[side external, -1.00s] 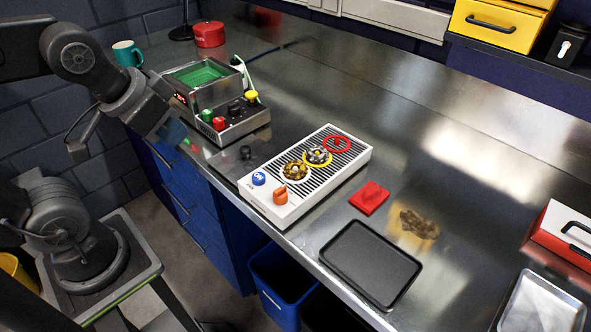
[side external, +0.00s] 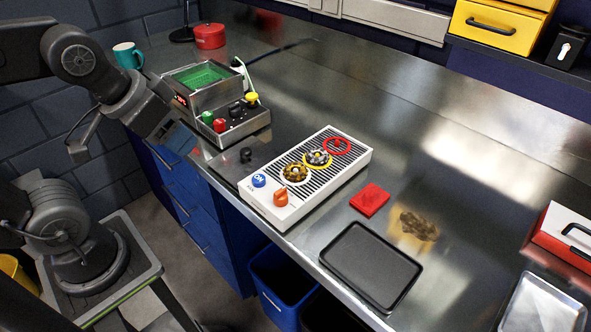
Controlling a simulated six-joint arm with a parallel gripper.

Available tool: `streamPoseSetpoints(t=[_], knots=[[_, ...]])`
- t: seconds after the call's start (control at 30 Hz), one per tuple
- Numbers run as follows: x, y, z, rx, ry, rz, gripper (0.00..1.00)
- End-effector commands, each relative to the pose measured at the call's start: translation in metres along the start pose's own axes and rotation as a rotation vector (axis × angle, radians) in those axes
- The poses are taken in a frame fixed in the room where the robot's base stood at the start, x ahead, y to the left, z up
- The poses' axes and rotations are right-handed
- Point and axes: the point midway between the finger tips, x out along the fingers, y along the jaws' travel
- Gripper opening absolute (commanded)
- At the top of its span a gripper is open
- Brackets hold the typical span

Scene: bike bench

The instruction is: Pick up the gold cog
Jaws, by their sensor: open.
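The gold cog (side external: 296,172) lies on the white panel box (side external: 259,209), inside the white ring nearest the blue button. A greyer cog (side external: 318,157) sits just behind it in the yellow ring. The red ring (side external: 337,146) beyond looks empty. My gripper (side external: 186,147) is at the left, beside the control box and well away from the gold cog. It is open; its fingertips are small and hard to make out, and I see nothing held in it.
A red pad (side external: 370,200) and a black tray (side external: 370,264) lie right of the panel.

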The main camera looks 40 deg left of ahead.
Motion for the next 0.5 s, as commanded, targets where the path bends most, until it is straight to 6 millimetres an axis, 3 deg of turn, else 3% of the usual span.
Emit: streamPoseSetpoints(t=[0.23, 0.5], knots=[[-0.002, 0.004, -0.016, 0.118, -0.04, 0.01, 0.57], [0.011, 0.029, -0.088, 0.708, -0.211, 0.107, 0.57]])
